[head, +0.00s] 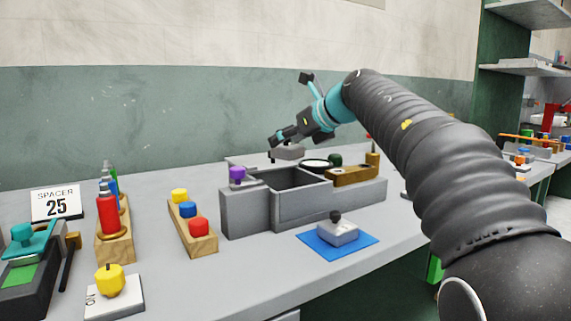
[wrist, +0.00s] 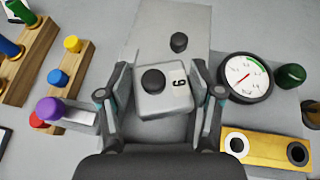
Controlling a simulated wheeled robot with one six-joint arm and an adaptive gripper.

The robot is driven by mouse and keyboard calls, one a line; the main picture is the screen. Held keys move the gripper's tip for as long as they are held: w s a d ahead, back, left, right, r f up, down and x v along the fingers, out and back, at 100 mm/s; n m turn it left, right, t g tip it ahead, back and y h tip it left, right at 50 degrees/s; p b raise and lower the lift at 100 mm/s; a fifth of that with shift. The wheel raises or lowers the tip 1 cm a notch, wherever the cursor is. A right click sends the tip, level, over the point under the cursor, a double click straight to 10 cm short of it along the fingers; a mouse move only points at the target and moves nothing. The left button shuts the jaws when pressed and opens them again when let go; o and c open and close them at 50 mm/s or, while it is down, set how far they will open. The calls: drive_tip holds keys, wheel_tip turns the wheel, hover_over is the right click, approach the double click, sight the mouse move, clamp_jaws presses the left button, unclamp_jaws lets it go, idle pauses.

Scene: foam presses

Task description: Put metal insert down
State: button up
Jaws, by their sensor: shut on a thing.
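My gripper (head: 284,147) is shut on a pale grey metal insert (wrist: 160,97) with a black round knob and a digit label that could be a 6 or a 9. In the wrist view the insert sits between the two fingers (wrist: 160,100). The head view shows the held insert (head: 289,152) above the back part of the grey bin (head: 300,208); I cannot tell the exact gap. A second similar block with a black knob (head: 338,231) rests on a blue mat (head: 362,242) at the table's front.
A purple knob (head: 237,174) stands at the bin's left. A round gauge (wrist: 245,77), a green knob (wrist: 290,77) and a yellow holder (wrist: 265,149) are at the right. Wooden racks (head: 196,238) stand left.

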sight(286, 160)
drive_tip(key=shift+s+a+f, duration=0.4)
drive_tip(key=shift+s+a, duration=0.15)
drive_tip(key=shift+s, duration=0.05)
drive_tip(key=shift+f, duration=0.15)
drive_tip(key=f+b, duration=0.1)
drive_tip(key=f, duration=0.1)
drive_tip(key=f+b, duration=0.1)
drive_tip(key=f, duration=0.1)
drive_tip(key=shift+d+b, duration=0.25)
drive_tip(key=shift+b, duration=0.05)
drive_tip(key=shift+r, duration=0.1)
drive_tip(key=shift+f, duration=0.65)
drive_tip(key=o, duration=1.4)
